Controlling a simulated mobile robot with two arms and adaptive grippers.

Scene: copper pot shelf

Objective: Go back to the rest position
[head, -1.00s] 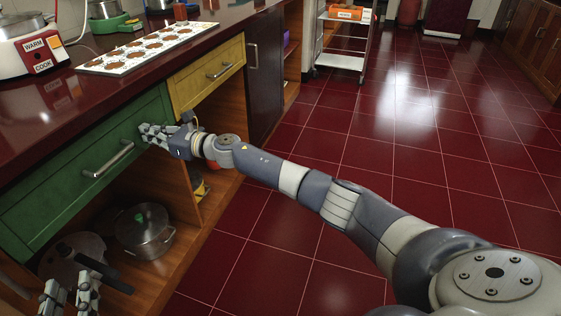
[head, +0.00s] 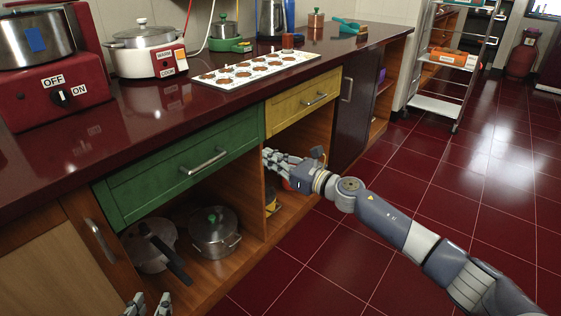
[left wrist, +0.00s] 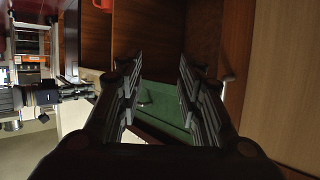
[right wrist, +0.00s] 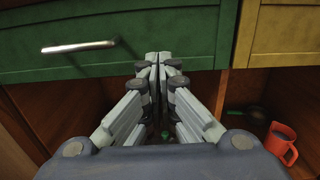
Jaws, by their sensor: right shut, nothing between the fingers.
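My right gripper (head: 270,157) is shut and empty, in front of the cabinet just right of the green drawer (head: 185,165). In the right wrist view its fingertips (right wrist: 158,58) meet in front of the green drawer, whose bar handle (right wrist: 80,47) is to their left, apart. My left gripper (head: 147,305) shows only its fingertips at the bottom edge of the head view, before the lower shelf. In the left wrist view its fingers (left wrist: 157,75) are spread wide with nothing between them; a green surface shows beyond.
A pot with a green knob (head: 214,232) and a dark-handled pan (head: 150,247) stand on the open lower shelf. A red mug (right wrist: 281,140) is in the right compartment. The counter (head: 130,112) overhangs the drawers. The red tiled floor at right is clear up to the cart (head: 440,105).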

